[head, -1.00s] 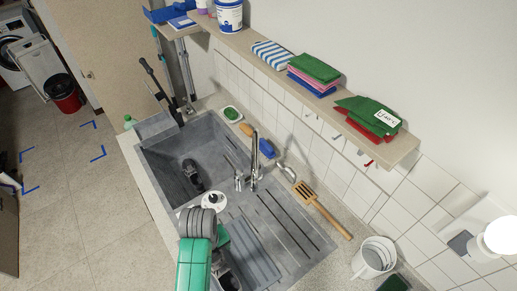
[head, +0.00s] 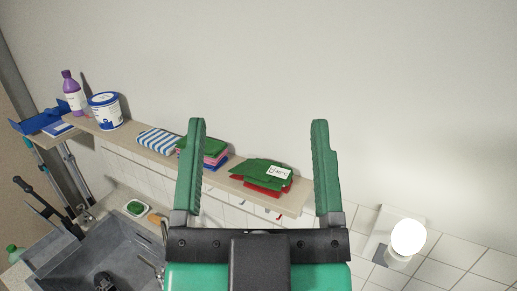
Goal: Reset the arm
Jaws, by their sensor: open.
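My gripper (head: 258,165) is in the head view, right in front of the camera at the bottom centre. Its two green fingers point up and stand wide apart, with nothing between them in its grasp. Behind it, the wall shelf (head: 220,181) shows between and beside the fingers. The left finger covers part of the folded cloths on the shelf. The gripper's body hides most of the counter below.
The shelf carries a purple bottle (head: 73,92), a white-and-blue tub (head: 106,111), a striped cloth (head: 158,141), stacked cloths (head: 216,151) and green and red cloths (head: 264,177). The sink (head: 60,258) is lower left. The upper wall is bare.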

